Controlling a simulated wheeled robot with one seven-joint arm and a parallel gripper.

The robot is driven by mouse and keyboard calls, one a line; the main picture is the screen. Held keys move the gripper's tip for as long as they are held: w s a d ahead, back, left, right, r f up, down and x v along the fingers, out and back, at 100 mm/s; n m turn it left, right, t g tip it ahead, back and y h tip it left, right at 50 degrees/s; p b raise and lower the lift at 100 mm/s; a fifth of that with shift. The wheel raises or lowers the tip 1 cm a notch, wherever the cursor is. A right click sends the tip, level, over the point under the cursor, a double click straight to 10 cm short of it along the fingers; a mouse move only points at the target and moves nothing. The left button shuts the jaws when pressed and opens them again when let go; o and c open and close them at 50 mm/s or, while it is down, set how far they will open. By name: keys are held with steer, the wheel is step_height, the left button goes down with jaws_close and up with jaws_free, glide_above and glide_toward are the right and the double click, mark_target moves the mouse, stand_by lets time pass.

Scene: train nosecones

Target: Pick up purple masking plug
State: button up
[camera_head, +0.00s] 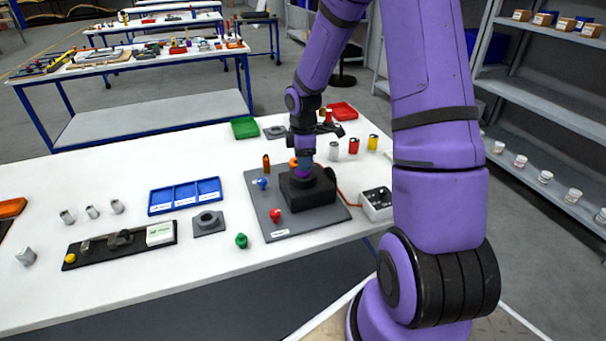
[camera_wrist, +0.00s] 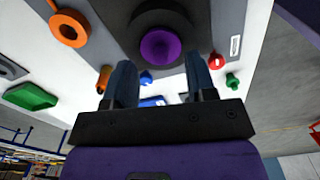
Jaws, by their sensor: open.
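The purple masking plug (camera_wrist: 160,46) shows as a round purple disc with a darker centre, set in a dark block (camera_wrist: 185,22) in the wrist view. In the head view the plug (camera_head: 304,172) is on top of the black block (camera_head: 308,192) on a grey board, partly covered by my gripper. My gripper (camera_head: 304,158) points down just above the block. In the wrist view my gripper (camera_wrist: 160,72) has its two blue fingers apart, one toward each side of the plug, with nothing held between them. Whether the fingertips touch the plug cannot be told.
Red (camera_head: 275,215), blue (camera_head: 262,183) and green (camera_head: 241,240) plugs stand around the block. An orange ring (camera_wrist: 68,28) lies nearby. A white control box (camera_head: 377,203) is at the board's right. A blue tray (camera_head: 185,196) and grey fixture (camera_head: 208,222) are left.

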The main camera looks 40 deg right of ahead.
steer(key=shift+f, duration=1.15)
steer(key=c, duration=0.5)
steer(key=shift+r, duration=0.1)
